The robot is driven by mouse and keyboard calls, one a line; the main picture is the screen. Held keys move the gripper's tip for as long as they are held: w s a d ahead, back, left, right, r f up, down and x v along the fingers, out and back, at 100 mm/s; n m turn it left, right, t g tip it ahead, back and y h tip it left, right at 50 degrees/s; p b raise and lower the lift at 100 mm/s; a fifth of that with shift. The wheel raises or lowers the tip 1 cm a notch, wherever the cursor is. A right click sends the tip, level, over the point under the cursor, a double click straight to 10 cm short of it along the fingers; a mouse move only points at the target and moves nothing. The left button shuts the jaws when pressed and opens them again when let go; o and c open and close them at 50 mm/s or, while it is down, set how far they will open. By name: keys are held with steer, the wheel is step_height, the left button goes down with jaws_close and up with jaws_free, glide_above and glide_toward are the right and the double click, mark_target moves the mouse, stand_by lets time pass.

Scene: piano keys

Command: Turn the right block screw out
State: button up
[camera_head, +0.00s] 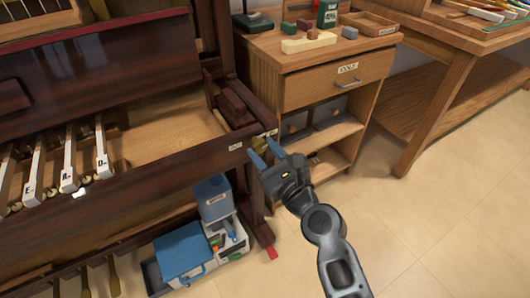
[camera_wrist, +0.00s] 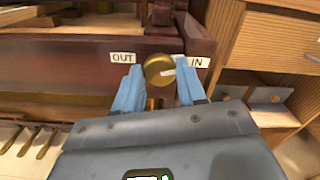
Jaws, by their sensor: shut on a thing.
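The right block screw (camera_wrist: 158,70) is a round brass knob on the piano's front rail, between an "OUT" label and an "IN" label. My gripper (camera_wrist: 160,88) has its two blue fingers on either side of the knob, shut on it. In the head view my gripper (camera_head: 265,148) reaches the right front corner of the piano, and the brass screw (camera_head: 271,133) shows only in part behind the fingers. The dark wooden key block (camera_head: 237,104) sits on the piano just behind the screw.
A wooden cabinet (camera_head: 318,55) with a drawer stands right of the piano, with small blocks on top. Blue and white boxes (camera_head: 182,252) stand on the floor below the piano. Several labelled keys (camera_head: 68,160) are at the left. The floor at right is clear.

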steer(key=n+b, duration=0.1)
steer(key=n, duration=0.3)
steer(key=shift+f+n, duration=0.1)
steer(key=shift+n, duration=0.2)
steer(key=n+b, duration=0.1)
steer(key=n, duration=0.3)
steer(key=shift+n, duration=0.3)
steer(key=n+b, duration=0.2)
steer(key=n, duration=0.2)
steer(key=shift+n, duration=0.3)
steer(key=n+b, duration=0.2)
steer(key=n, duration=0.2)
steer(key=shift+f+n+b, duration=0.1)
steer(key=shift+n+b, duration=0.2)
steer(key=shift+b, duration=0.05)
steer(key=n+b, duration=0.2)
steer(key=n, duration=0.2)
steer(key=shift+b, duration=0.3)
steer(key=n+b, duration=0.2)
steer(key=n, duration=0.2)
steer(key=n+b, duration=0.2)
steer(key=n, duration=0.1)
steer(key=shift+n, duration=0.3)
steer(key=shift+n+b, duration=0.85)
steer(key=shift+n, duration=0.65)
